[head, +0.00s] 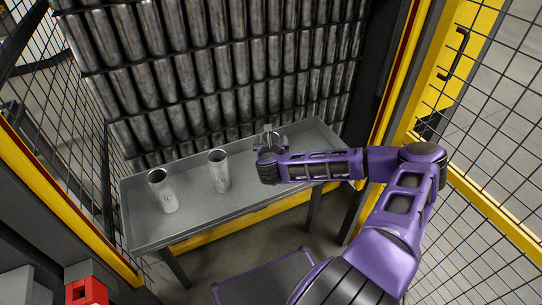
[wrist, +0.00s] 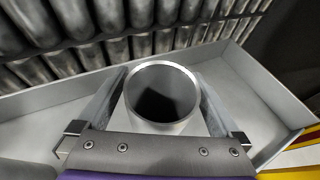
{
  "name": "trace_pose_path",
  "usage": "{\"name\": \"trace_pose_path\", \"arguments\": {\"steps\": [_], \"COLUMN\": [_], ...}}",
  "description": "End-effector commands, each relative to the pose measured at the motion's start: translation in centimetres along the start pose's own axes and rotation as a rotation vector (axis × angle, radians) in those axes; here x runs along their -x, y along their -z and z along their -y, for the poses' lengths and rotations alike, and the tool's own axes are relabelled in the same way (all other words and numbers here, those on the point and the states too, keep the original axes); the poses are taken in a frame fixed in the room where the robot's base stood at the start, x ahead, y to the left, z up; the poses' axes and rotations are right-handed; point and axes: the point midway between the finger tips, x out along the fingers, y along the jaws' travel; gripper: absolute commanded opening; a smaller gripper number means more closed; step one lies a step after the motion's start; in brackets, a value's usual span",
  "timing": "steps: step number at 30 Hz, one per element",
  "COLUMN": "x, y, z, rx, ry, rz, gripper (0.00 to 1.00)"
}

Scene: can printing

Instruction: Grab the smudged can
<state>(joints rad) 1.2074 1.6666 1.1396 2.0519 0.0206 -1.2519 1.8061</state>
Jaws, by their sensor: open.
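My gripper (head: 268,142) is over the right part of the grey tray table (head: 262,195). In the wrist view, a grey metal can (wrist: 162,124) stands with its open top between the two fingers of my open gripper (wrist: 160,85). The fingers flank the can, and I cannot tell whether either touches it. Its side is mostly hidden, so no smudge can be made out. In the head view this can is largely hidden by my gripper. Two other cans stand upright on the tray: a left can (head: 163,191) with small dark marks and a middle can (head: 219,172).
A rack of several stacked grey cans (head: 205,75) rises behind the tray. The tray has a raised rim. Yellow-framed mesh fences (head: 480,205) stand at both sides. The tray is clear between the middle can and my gripper.

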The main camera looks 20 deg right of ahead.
Motion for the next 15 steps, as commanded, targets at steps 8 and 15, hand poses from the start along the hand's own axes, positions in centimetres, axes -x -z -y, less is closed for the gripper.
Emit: {"name": "trace_pose_path", "arguments": {"steps": [8, 15], "x": [0.03, 0.05], "y": [-0.03, -0.03], "z": [-0.01, -0.01], "rx": [0.0, 0.0], "ry": [0.0, 0.0], "rz": [0.0, 0.0], "gripper": [0.8, 0.37]}}
